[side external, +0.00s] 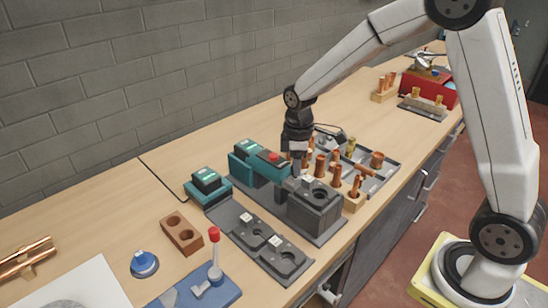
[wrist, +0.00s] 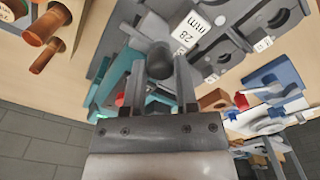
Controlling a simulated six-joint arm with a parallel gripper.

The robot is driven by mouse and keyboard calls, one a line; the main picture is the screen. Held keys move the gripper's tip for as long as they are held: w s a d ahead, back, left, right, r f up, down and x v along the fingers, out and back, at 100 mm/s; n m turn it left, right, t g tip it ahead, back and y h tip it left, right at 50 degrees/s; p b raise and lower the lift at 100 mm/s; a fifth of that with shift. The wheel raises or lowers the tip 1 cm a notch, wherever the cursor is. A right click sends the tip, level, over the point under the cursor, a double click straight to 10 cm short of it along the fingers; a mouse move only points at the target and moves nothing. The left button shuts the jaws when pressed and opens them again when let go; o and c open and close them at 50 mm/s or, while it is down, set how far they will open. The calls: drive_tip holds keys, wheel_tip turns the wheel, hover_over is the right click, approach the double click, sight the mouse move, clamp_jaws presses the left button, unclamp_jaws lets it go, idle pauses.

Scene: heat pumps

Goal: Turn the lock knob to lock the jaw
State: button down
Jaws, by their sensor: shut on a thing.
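The grey jaw block (side external: 318,205) sits at the front end of the teal machine (side external: 258,162), which has a red button (side external: 273,156) on top. My gripper (side external: 296,166) points down over the machine, just behind the jaw block. In the wrist view, the dark round lock knob (wrist: 160,58) lies between the two fingers of my gripper (wrist: 160,72), which are shut on it. In the side view the fingers and the arm largely hide the knob. Whether the jaw is locked cannot be told.
Grey die plates with a 28 mm label (wrist: 190,30) lie beside the machine. A brown two-hole block (side external: 181,233) and a blue tool with a red-tipped lever (side external: 213,262) are at the front left.

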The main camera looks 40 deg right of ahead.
drive_tip(key=shift+m, duration=0.3)
drive_tip(key=m, duration=0.4)
drive_tip(key=shift+m, duration=2.5)
drive_tip(key=c, duration=0.7)
unclamp_jaws()
drive_tip(key=shift+o, duration=0.2)
drive_tip(key=shift+r, duration=4)
